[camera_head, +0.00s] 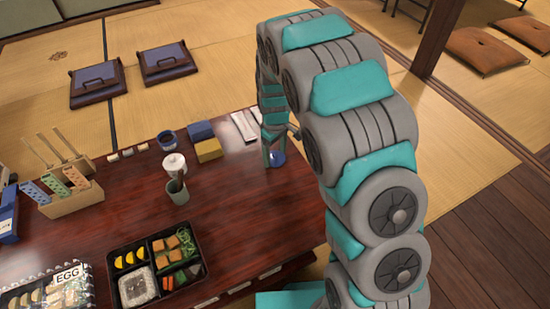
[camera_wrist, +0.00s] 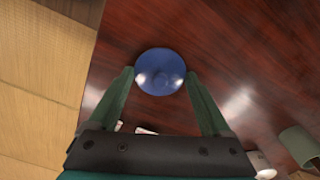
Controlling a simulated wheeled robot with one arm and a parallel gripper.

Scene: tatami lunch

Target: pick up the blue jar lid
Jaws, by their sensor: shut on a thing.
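The blue jar lid (camera_wrist: 160,60) is a round, shiny blue disc between the fingertips of my gripper (camera_wrist: 160,80) in the wrist view. Both fingers touch its rim at the sides. In the head view the lid (camera_head: 278,158) shows as a small blue patch at the end of my gripper (camera_head: 273,155), over the far right part of the dark table (camera_head: 250,210). My arm partly hides this spot. Whether the lid touches the table or hangs just above it, I cannot tell.
Left of my gripper stand a grey-green cup (camera_head: 178,190), a white jar-like thing (camera_head: 174,165), a yellow block (camera_head: 208,150) and a blue block (camera_head: 200,131). A bento box (camera_head: 205,270) lies at the front. The table's middle right is clear.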

